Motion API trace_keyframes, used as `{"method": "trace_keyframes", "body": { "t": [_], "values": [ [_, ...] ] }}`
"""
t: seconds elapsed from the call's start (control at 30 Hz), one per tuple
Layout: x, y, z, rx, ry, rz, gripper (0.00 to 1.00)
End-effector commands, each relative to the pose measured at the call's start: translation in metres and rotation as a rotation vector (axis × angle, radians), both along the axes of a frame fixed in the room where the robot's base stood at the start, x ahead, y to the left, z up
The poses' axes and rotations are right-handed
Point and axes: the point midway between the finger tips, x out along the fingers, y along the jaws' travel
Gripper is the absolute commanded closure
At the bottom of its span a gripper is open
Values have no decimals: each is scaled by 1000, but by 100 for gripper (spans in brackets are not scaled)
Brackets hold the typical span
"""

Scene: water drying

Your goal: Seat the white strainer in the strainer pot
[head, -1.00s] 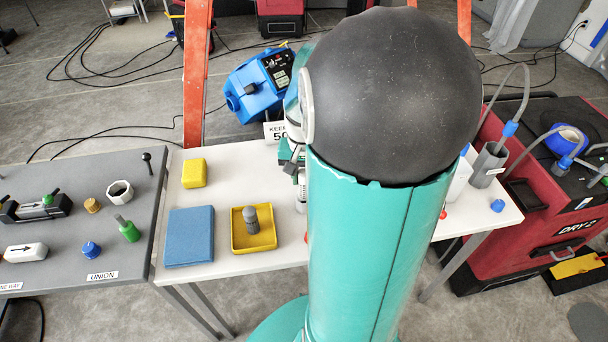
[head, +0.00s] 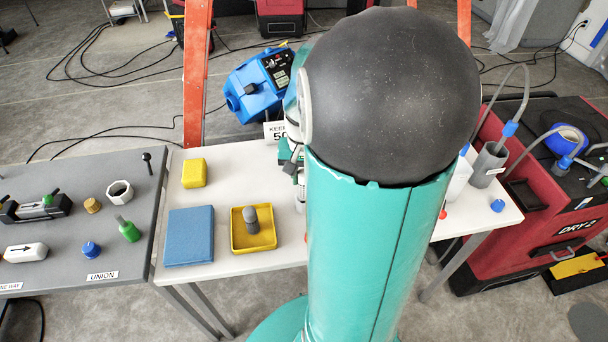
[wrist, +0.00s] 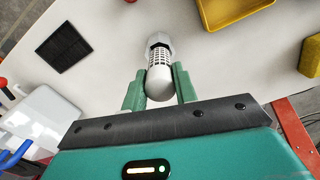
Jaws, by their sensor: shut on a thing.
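The white strainer (wrist: 158,60) shows in the wrist view, with a slotted body, a hexagonal far end and a rounded near end. My gripper (wrist: 160,86) has its two green fingers on either side of the rounded end and is shut on it. In the head view only a sliver of my gripper shows at the left edge of my teal arm, above the white table, and the strainer is mostly hidden. I cannot tell for sure which thing is the strainer pot; a grey open-topped pot (head: 487,166) stands at the right end of the table.
A yellow tray (head: 238,244) holds a grey rounded piece (head: 251,219). A blue pad (head: 190,236) and a yellow block (head: 194,173) lie left of it. A black grid mat (wrist: 68,48) and a white container (wrist: 48,122) show in the wrist view.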

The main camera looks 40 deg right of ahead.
Motion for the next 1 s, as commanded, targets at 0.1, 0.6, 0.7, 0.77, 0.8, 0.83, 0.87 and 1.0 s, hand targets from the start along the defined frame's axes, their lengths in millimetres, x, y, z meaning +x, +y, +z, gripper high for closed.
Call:
{"method": "trace_keyframes", "body": {
  "t": [0.1, 0.6, 0.7, 0.77, 0.8, 0.83, 0.87, 1.0],
  "values": [
    [0, 0, 0, 0, 0, 0, 98],
    [0, 0, -9, 0, 0, 0, 98],
    [0, 0, -11, 0, 0, 0, 98],
    [0, 0, -13, 0, 0, 0, 98],
    [0, 0, -14, 1, 1, 0, 98],
    [0, 0, -14, 1, 1, 0, 98],
    [0, 0, -15, 1, 1, 0, 98],
    [0, 0, -18, 1, 1, -1, 98]
  ]
}}
